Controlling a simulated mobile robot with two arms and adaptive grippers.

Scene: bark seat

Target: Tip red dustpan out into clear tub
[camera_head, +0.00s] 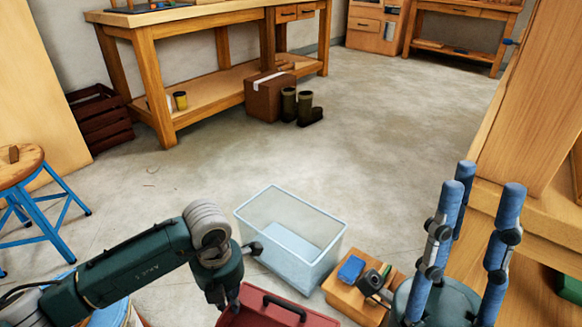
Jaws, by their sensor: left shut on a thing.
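The clear tub (325,252) stands open on the floor in the middle, and nothing shows inside it. The red dustpan (262,318) is at the bottom edge, just in front of the tub, with a black handle or bar across it. Most of the dustpan is cut off, so I cannot see what it holds. My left gripper (232,306) points down and is shut on the red dustpan, its fingers partly hidden. My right gripper (474,220) is at lower right, to the right of the tub. Its blue fingers point up, spread apart and empty.
A low wooden box (345,303) with a blue item (351,269) on it stands right of the tub. A blue-legged stool (38,205) is at left. A workbench (205,90), brown carton (268,100) and boots (305,108) are behind. The floor behind the tub is clear.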

